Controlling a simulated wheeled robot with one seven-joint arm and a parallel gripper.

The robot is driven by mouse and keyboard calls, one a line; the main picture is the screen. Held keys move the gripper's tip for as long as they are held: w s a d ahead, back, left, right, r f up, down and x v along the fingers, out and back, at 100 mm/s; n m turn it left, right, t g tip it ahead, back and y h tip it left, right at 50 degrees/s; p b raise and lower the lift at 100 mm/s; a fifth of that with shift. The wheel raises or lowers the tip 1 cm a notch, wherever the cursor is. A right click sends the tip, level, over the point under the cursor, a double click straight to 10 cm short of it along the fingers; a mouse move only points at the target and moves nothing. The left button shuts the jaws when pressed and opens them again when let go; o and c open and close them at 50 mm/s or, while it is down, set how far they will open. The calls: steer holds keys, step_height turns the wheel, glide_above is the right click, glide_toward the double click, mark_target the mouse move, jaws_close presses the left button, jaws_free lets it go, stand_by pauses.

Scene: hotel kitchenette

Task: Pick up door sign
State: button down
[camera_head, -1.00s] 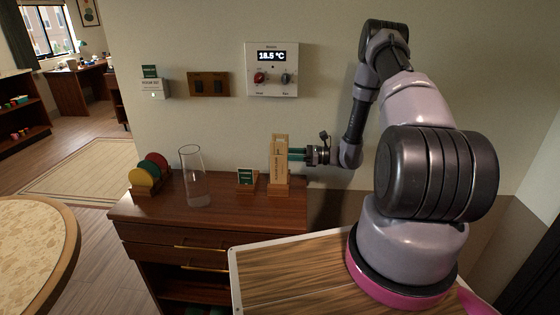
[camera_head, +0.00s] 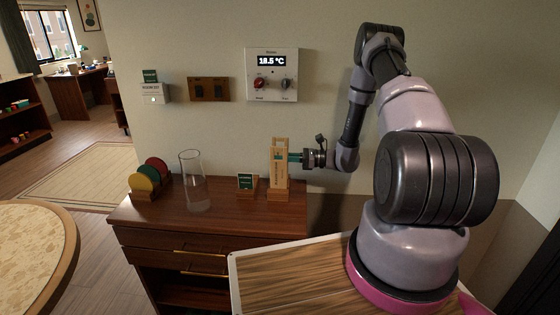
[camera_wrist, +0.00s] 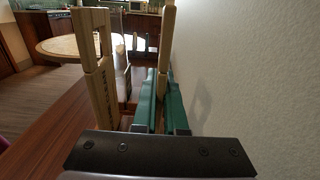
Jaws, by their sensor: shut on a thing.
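The wooden door sign (camera_head: 280,152) stands upright in a wooden stand (camera_head: 278,193) on the dresser's right end. The stand's front piece carries dark vertical lettering. My gripper (camera_head: 291,157) reaches in level from the right, its teal fingers shut on the sign. In the wrist view, the fingers (camera_wrist: 162,100) close on the narrow wooden edge of the sign (camera_wrist: 166,50), beside the wall. The lettered front piece (camera_wrist: 104,85) stands to the left, apart from the fingers. The far ends of the fingertips are hidden in the head view.
A small green sign on a stand (camera_head: 246,183), a glass vase (camera_head: 193,180) and a rack of coloured discs (camera_head: 150,178) stand left on the dresser (camera_head: 220,220). The wall (camera_wrist: 240,70) is close behind. A thermostat panel (camera_head: 271,74) hangs above.

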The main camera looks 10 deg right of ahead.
steer(key=r, duration=0.3)
steer(key=shift+s+d+r, duration=0.1)
steer(key=shift+s+d, duration=0.05)
steer(key=shift+d, duration=0.05)
steer(key=s+d, duration=1.1)
steer(key=s, duration=0.2)
steer(key=shift+d, duration=0.4)
